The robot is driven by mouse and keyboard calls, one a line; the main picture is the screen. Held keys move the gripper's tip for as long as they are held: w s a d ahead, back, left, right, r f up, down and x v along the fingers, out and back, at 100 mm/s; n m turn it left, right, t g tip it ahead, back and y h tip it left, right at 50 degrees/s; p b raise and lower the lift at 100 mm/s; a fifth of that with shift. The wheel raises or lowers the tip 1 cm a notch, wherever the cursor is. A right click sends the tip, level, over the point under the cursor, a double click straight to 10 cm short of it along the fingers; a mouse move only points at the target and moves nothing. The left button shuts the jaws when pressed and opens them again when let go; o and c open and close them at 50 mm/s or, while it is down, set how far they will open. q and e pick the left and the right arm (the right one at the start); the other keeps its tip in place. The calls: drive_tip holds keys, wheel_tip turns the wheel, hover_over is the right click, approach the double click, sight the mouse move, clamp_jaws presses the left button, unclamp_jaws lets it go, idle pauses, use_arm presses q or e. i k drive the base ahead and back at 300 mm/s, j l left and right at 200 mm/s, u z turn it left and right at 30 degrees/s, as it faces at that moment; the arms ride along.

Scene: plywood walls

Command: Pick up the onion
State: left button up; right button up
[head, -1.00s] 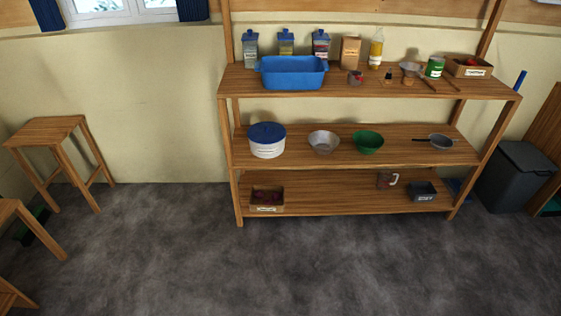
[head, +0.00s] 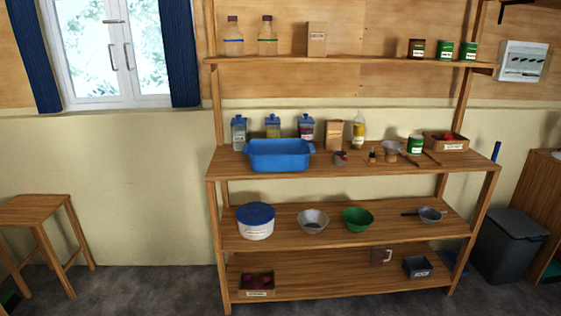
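No onion can be made out for certain. A small labelled box (head: 257,284) on the lowest shelf at the left holds dark red round things that may be onions; they are too small to tell. Another labelled box (head: 446,142) at the right end of the middle-height worktop holds something bright red. Neither of my grippers shows in the head view.
The wooden shelf unit (head: 330,244) stands against the wall. It carries a blue tub (head: 280,155), a white bucket with blue lid (head: 256,222), a green bowl (head: 357,219) and a metal bowl (head: 313,221). A stool (head: 38,212) is left, a dark bin (head: 509,246) right.

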sight(266, 279)
drive_tip(key=i+j+z, duration=0.1)
drive_tip(key=i, duration=0.3)
drive_tip(key=i+j+z, duration=0.15)
drive_tip(key=i, duration=0.3)
drive_tip(key=j, duration=0.1)
